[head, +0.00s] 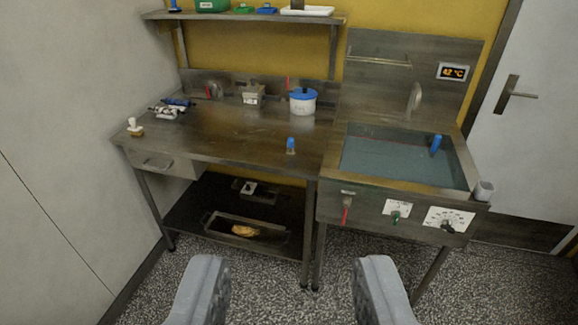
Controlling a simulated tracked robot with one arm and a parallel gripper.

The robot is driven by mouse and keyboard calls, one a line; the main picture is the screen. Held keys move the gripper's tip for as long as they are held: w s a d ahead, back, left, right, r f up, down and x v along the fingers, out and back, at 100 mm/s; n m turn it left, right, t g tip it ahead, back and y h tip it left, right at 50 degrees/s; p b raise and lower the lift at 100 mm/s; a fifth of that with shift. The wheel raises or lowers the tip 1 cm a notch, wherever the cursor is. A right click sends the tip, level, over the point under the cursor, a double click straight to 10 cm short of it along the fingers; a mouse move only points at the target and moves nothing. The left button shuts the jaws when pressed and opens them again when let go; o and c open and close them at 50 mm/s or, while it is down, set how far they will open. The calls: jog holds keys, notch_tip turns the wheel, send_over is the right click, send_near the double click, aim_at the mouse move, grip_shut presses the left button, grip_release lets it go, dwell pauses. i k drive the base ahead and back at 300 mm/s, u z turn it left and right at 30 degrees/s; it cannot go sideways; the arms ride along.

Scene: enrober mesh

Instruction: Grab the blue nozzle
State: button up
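A small upright blue piece (291,145), which could be the blue nozzle, stands near the front right edge of the steel table (215,135). Another slim blue piece (436,146) sticks up at the right of the water-filled basin (390,160), and a blue-topped piece (174,6) stands at the left end of the shelf. I cannot tell for sure which one is the nozzle. My gripper (290,285) is open and empty, its two grey fingers wide apart over the speckled floor, well short of the table.
A blue-lidded white pot (303,102) stands on the table's back right. A white-topped brush (134,127) and metal parts (172,107) lie at the left. A grey cup (484,190) sits at the basin's right corner. The lower shelf holds a tray (270,238). The floor ahead is clear.

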aim_at(290, 151)
jog(key=z, duration=0.75)
jog(key=i, duration=2.35)
jog(key=u, duration=0.4)
